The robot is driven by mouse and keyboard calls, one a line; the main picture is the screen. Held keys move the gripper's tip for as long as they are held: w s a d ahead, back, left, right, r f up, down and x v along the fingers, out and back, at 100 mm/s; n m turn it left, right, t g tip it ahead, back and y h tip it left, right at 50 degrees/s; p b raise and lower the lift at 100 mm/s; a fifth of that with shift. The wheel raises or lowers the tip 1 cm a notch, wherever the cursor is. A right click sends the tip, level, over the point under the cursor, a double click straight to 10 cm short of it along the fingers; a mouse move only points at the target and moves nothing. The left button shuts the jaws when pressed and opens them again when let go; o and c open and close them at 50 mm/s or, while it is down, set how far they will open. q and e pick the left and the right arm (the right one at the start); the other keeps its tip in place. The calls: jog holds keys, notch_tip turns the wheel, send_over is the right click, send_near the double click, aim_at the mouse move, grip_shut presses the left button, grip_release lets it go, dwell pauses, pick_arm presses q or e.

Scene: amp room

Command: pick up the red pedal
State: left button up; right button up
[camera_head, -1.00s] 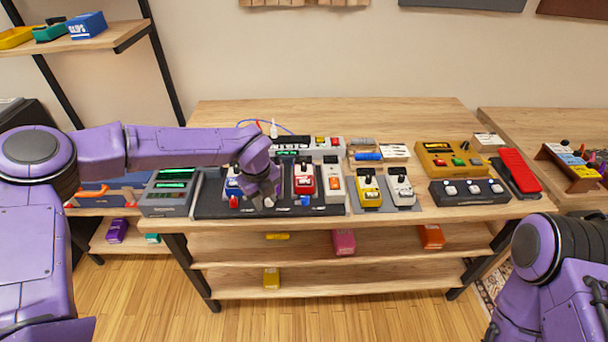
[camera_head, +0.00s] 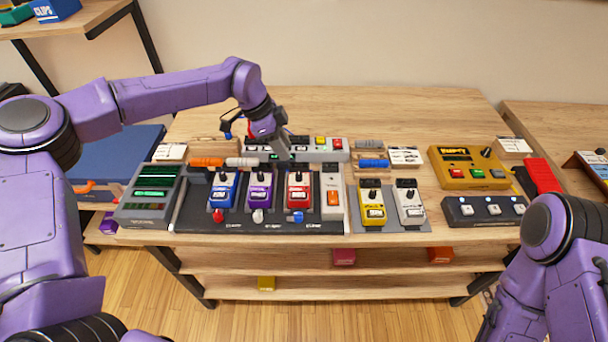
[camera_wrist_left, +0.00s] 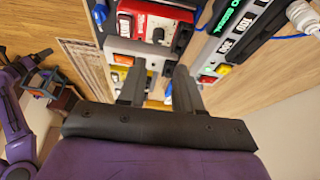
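The red pedal (camera_head: 298,191) stands on a dark pedalboard (camera_head: 258,227) on the table, right of a purple pedal (camera_head: 260,191). It has a black knob and a pale lower part. It also shows at the top of the left wrist view (camera_wrist_left: 152,24). My left gripper (camera_head: 282,155) is above and behind the pedals in the head view, close to the red pedal but apart from it. In the left wrist view its two fingers (camera_wrist_left: 157,88) are spread with nothing between them. My right arm shows at lower right; its gripper is out of view.
A blue pedal (camera_head: 222,190) and a white pedal (camera_head: 332,193) share the board. Yellow (camera_head: 371,207) and grey (camera_head: 410,203) pedals stand to the right. A longer red pedal (camera_head: 543,175) lies farther right. A blue cable runs behind.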

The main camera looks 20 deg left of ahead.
aim_at(299, 174)
pick_arm(q)
jog(key=p+x, duration=0.4)
jog(key=x, duration=0.5)
jog(key=shift+s, duration=0.15)
jog(key=shift+f, duration=0.4)
grip_shut()
jog(key=shift+r, duration=0.1)
dwell(0.5)
